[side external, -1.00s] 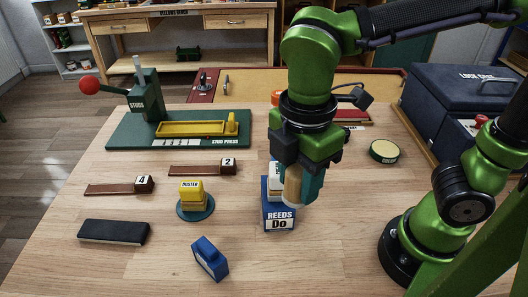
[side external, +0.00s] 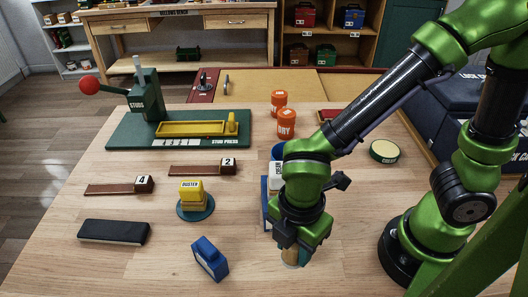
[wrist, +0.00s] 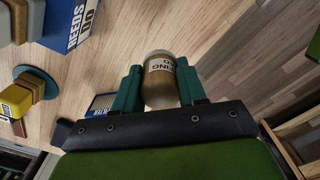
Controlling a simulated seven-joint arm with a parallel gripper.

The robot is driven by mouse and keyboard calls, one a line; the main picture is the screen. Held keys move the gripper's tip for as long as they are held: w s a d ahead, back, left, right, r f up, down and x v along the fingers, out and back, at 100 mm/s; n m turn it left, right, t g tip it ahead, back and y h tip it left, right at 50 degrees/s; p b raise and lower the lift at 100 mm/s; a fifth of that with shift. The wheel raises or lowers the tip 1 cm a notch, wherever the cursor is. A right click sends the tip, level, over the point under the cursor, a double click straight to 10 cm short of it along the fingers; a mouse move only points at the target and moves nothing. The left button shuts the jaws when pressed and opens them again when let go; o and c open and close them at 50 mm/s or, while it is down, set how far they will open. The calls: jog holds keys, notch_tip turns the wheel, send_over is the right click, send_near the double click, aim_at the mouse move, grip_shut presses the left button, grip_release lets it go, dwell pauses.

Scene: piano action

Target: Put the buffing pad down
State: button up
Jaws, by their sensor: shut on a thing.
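The buffing pad (wrist: 158,80) is a tan, rounded cylinder with a white label in the wrist view. My gripper (wrist: 160,90) is shut on it, one teal finger on each side. In the side view, my gripper (side external: 292,248) points down over the bare front of the table, right of the blue block. The pad's pale lower end (side external: 292,262) shows just below the fingers, close to the wood. I cannot tell whether it touches the table.
The blue reeds box (side external: 265,205) stands behind my gripper, partly hidden by the arm. Orange jars (side external: 286,124) stand farther back. Bare wood surrounds the pad.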

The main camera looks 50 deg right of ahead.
jog(key=shift+f, duration=3.2)
jog(key=shift+f, duration=0.1)
jog(key=o, duration=1)
